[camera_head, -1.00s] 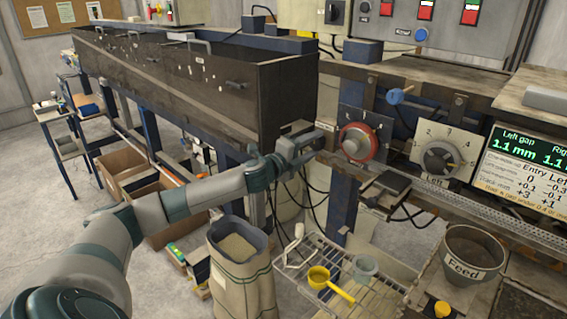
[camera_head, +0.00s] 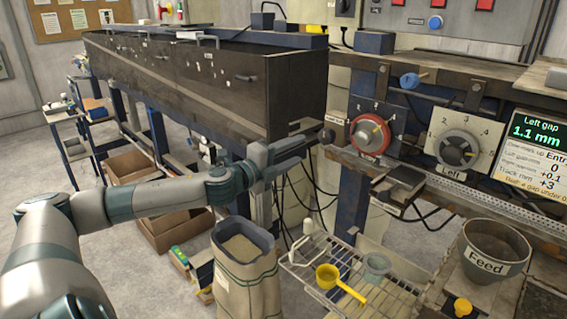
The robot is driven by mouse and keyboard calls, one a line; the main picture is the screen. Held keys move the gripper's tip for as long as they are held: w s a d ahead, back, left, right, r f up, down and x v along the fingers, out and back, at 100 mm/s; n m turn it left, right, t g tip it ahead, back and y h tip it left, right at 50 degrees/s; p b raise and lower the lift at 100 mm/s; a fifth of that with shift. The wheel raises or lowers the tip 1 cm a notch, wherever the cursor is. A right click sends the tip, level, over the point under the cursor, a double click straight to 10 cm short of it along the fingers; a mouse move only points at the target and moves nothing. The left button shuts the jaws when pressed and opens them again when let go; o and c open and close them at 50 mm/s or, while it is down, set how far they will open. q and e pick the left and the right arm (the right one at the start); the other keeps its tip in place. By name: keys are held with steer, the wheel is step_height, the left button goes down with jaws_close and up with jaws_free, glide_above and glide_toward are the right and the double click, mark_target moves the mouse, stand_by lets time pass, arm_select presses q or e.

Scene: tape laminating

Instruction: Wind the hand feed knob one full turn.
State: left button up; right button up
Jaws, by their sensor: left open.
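A red-rimmed round knob (camera_head: 370,136) with a grey hub sits on a numbered plate on the machine front, right of the picture's middle. I see no label naming it as the hand feed knob. A grey knob (camera_head: 456,150) on a white numbered plate marked "Left" is to its right. My left gripper (camera_head: 305,146) points right towards these parts. It is open and empty, with a gap between it and the red-rimmed knob. My right gripper is not in view.
A long dark trough (camera_head: 200,85) stands behind my left arm. A dark bracket (camera_head: 398,183) juts out below the knobs. A wire rack (camera_head: 335,265) with a yellow scoop (camera_head: 328,276), a sack (camera_head: 243,275) and a "Feed" bucket (camera_head: 495,252) are lower down. A screen (camera_head: 535,155) reads left gap 1.1 mm.

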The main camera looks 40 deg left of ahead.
arm_select(q)
steer(key=shift+s+a+b, duration=0.15)
steer(key=shift+s+b, duration=0.55)
steer(key=shift+s, duration=1.15)
steer(key=shift+s, duration=0.1)
